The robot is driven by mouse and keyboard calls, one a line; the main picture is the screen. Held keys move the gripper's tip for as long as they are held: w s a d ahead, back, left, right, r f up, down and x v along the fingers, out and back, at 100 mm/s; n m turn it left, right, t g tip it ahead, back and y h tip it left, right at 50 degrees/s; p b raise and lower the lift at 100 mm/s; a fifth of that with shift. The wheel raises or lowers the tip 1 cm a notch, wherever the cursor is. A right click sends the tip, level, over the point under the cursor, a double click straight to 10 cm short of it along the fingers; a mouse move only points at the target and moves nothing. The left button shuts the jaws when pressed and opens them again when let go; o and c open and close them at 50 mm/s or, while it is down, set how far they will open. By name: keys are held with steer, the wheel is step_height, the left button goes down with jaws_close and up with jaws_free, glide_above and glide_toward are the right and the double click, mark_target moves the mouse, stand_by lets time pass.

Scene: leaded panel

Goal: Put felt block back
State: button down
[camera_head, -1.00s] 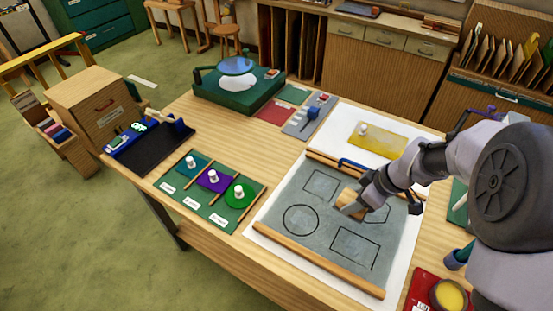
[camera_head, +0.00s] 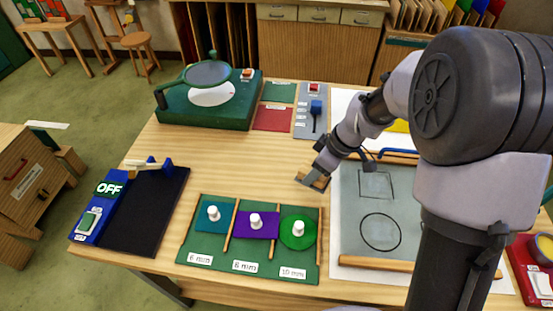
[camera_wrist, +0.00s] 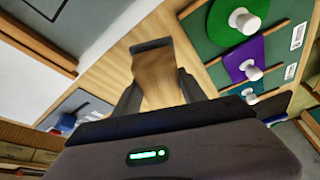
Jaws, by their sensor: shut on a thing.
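My gripper (camera_head: 316,174) is shut on the felt block (camera_head: 311,182), a small wood-coloured block. It is over the bare wooden table, just left of the grey drawn panel (camera_head: 381,213). In the wrist view the block (camera_wrist: 158,80) sits between the two dark fingers. I cannot tell the exact height above the table. Bare labelled patches, one green (camera_head: 279,92) and one red (camera_head: 273,118), lie farther back on the table.
A green tray (camera_head: 210,262) with teal, purple and green knobbed pieces stands in front. A dark pad (camera_head: 155,205) with an "OFF" unit is left. Bare table lies between.

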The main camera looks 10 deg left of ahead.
steer(key=w+a, duration=0.4)
steer(key=w, duration=0.1)
steer(key=w+a+f, duration=0.1)
steer(key=w+a, duration=0.1)
steer(key=a, duration=0.1)
steer(key=shift+w, duration=0.35)
steer(key=f+b, duration=0.1)
steer(key=f, duration=0.1)
steer(key=f+b, duration=0.1)
steer(key=f, duration=0.1)
steer(key=shift+w+a, duration=0.1)
steer(key=shift+w, duration=0.1)
steer(key=shift+r, duration=0.2)
steer(key=shift+f, duration=0.1)
steer(key=c, duration=0.7)
jaws_free()
steer(key=shift+o, duration=0.2)
